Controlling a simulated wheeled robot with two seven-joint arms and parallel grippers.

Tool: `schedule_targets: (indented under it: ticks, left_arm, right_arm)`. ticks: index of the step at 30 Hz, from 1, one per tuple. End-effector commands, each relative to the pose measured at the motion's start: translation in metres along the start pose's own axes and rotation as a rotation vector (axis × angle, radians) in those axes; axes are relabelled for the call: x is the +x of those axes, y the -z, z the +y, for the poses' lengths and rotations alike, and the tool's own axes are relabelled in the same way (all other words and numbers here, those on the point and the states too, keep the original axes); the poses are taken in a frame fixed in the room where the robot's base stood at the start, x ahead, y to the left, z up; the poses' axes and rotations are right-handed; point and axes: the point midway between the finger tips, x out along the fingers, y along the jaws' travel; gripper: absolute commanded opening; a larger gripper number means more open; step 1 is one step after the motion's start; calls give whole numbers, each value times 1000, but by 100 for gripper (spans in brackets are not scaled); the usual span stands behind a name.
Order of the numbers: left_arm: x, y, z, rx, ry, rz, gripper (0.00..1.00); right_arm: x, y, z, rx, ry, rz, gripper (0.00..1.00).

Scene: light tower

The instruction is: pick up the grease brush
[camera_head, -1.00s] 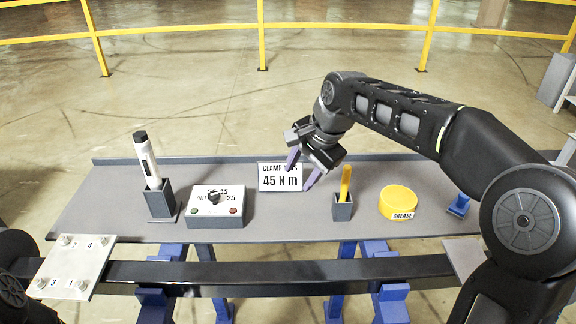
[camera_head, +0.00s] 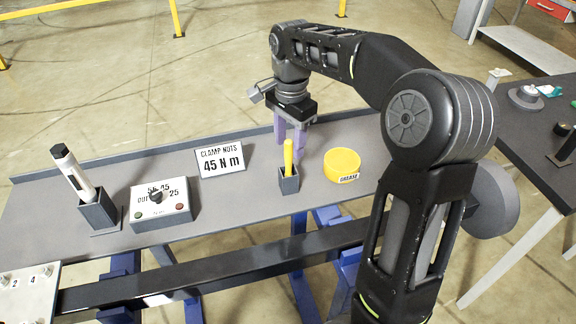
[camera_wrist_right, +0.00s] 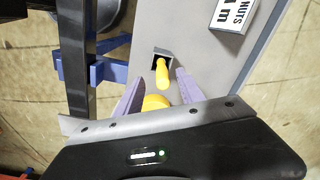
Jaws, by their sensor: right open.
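The grease brush (camera_head: 288,156) stands upright in a small grey holder (camera_head: 289,182) on the bench, its yellow handle sticking up. In the right wrist view the yellow handle (camera_wrist_right: 162,74) shows between the two purple fingers. My right gripper (camera_head: 290,140) is open, pointing down, with its fingers behind and around the handle's top in the head view; I cannot tell whether they touch it. The yellow grease tin (camera_head: 342,164) sits right of the holder, and part of it shows in the wrist view (camera_wrist_right: 156,102). My left gripper is not in view.
On the grey bench (camera_head: 240,205) are a sign reading 45 N m (camera_head: 220,160), a control box with a knob (camera_head: 160,204) and a white tool in a stand (camera_head: 76,174). A dark rail runs along the front. Another table (camera_head: 525,125) with parts stands at the right.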

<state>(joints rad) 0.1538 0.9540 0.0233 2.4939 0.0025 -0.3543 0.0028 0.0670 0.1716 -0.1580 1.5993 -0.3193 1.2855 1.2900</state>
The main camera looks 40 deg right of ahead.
Motion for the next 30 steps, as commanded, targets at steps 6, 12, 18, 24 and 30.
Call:
schedule_targets:
  ticks: [6, 12, 18, 24, 30]
  left_arm:
    - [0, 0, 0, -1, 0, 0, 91]
    - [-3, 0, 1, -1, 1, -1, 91]
    - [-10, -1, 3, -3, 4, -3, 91]
    - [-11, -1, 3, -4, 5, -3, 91]
    - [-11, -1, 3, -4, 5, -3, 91]
  right_arm:
    - [1, 0, 0, 0, 1, 0, 45]
    - [8, 0, -1, -1, -2, -1, 45]
    - [37, 1, -3, 0, -4, -1, 45]
    - [53, 1, -4, 0, 1, 0, 45]
    - [53, 1, -4, -1, 1, 1, 45]
